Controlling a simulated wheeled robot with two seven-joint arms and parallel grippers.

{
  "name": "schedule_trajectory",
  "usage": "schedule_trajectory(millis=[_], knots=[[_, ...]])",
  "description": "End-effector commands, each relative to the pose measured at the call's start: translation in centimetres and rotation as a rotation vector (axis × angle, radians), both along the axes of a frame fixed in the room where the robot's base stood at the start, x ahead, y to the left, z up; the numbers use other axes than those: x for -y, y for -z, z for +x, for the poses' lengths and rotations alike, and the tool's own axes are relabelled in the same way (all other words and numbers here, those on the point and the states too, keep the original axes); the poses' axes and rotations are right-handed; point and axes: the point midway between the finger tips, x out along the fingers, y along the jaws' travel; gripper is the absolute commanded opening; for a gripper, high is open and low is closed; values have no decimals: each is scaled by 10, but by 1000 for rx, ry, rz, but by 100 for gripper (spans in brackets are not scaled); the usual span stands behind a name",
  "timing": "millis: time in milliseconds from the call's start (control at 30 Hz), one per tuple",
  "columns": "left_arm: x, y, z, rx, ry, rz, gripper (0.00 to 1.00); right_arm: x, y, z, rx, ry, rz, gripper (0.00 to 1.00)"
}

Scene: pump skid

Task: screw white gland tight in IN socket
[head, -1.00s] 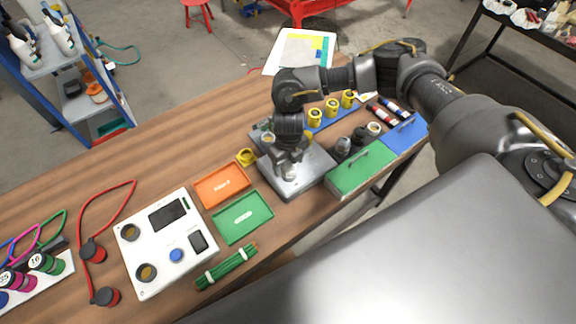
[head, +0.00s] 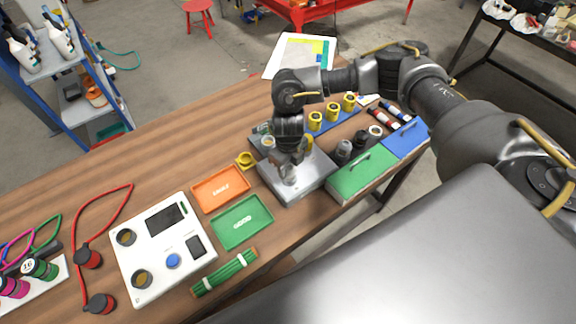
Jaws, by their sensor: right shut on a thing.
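My right gripper (head: 287,165) is over the grey metal block (head: 308,186) on the wooden bench, pointing down. It is shut on a pale gland (head: 288,175), which stands upright at the block's top. The gripper and wrist hide most of the gland, and I cannot tell how deep it sits. The IN socket and its marking are hidden or too small to read. My left gripper is not in view.
A yellow ring part (head: 245,160) lies left of the block. An orange tray (head: 220,189) and a green tray (head: 242,222) are nearby. A green box (head: 362,173) stands close on the right. Yellow parts (head: 332,110) stand in a row behind. A white panel (head: 163,248) lies front left.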

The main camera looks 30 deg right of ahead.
Motion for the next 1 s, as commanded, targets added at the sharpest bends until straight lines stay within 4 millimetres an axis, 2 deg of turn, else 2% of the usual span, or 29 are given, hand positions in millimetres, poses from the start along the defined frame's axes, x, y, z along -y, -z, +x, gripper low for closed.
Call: schedule_trajectory(millis=[500, 767, 1000], knots=[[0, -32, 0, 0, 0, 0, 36, 0, -2, -1, -2, 351, -1, 21], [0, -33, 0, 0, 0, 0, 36, 0, 0, -1, -2, 391, 0, 21], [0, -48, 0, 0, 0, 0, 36, -1, -3, -1, -3, 507, 0, 21]])
